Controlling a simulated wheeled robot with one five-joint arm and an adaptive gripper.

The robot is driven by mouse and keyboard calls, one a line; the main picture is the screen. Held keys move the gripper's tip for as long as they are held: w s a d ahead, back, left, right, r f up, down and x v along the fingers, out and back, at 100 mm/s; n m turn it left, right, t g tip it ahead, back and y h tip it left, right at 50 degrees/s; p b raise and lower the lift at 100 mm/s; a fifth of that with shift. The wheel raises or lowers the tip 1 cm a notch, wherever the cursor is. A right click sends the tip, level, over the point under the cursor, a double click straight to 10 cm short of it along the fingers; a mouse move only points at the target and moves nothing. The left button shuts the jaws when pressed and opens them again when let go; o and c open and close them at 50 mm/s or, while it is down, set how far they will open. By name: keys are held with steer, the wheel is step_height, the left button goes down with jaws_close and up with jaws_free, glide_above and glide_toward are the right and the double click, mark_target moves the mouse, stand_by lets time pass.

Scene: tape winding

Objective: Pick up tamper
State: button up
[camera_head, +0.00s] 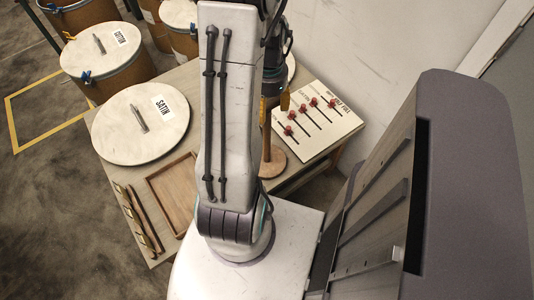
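A wooden piece with an upright shaft and a round flat foot, which looks like the tamper (275,164), stands on the worktable just right of my arm. My gripper (272,92) is above it, at the upper end of the shaft. My arm's large white link hides the left part of the gripper and some of the foot. The fingers are dark and small, so I cannot tell whether they are closed around the shaft or only beside it.
On the table (110,178) are a round lid marked SATIN (115,125), a shallow wooden tray (165,190), several labelled sticks (138,220) and a board with red knobs (335,125). Lidded drums (105,60) stand behind. A wall borders the back right.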

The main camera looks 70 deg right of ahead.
steer(key=c, duration=1)
